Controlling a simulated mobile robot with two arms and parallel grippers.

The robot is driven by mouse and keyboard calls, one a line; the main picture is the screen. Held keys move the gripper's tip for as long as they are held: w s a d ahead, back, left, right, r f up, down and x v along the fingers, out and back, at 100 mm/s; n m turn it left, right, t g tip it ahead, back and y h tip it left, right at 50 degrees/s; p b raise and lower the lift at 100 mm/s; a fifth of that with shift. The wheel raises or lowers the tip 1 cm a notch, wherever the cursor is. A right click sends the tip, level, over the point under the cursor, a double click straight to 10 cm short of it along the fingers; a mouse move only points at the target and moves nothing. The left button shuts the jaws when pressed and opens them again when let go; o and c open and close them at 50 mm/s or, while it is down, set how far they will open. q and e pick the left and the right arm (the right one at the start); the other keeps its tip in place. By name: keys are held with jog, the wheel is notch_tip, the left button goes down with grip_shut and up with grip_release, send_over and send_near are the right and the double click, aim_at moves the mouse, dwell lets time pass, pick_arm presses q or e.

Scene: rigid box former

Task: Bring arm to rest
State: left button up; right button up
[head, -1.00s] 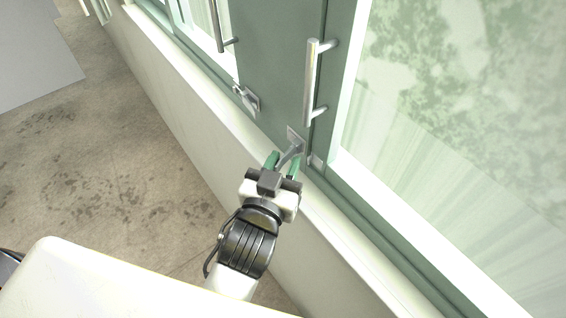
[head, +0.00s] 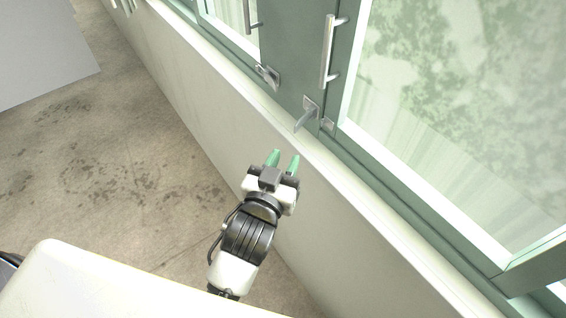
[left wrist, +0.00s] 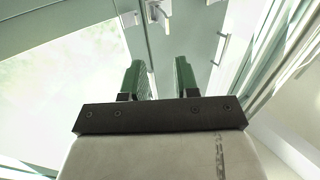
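My left gripper (head: 283,160) is in the middle of the head view, with two green fingers apart and nothing between them. It is clear of the metal latch lever (head: 305,115) on the green door frame, a little below and left of it. In the left wrist view the open green fingers (left wrist: 159,80) point toward the frame, and a latch (left wrist: 160,12) shows beyond them. My right gripper is not in view.
A second latch (head: 267,75) and a vertical bar handle (head: 328,50) are on the green frame. Large glass panes (head: 460,120) are on the right. A pale wall ledge (head: 240,120) runs below the frame. Bare stained floor (head: 120,160) lies to the left.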

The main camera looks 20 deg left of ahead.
pick_arm(q)
notch_tip(320, 180, down, 24)
jog(key=d+m+g+b, duration=0.2)
jog(key=g, duration=0.3)
jog(key=s+a+f+g+b, duration=0.15)
jog(key=s+f, duration=0.25)
jog(key=f, duration=0.5)
jog(key=s+a+f+g, duration=0.2)
jog(key=s+f+g, duration=0.15)
jog(key=f, duration=0.45)
jog(key=s+a+f+g+y+b, duration=0.1)
jog(key=s+a+f+g, duration=0.2)
jog(key=s+a+f, duration=0.3)
jog(key=s+a+f+g+b, duration=0.2)
jog(key=s+a+f+g, duration=0.2)
jog(key=s+f, duration=1.1)
jog(key=s+a, duration=0.2)
jog(key=s, duration=0.5)
jog(key=shift+f+n+y, duration=0.3)
jog(key=shift+n+y, duration=0.1)
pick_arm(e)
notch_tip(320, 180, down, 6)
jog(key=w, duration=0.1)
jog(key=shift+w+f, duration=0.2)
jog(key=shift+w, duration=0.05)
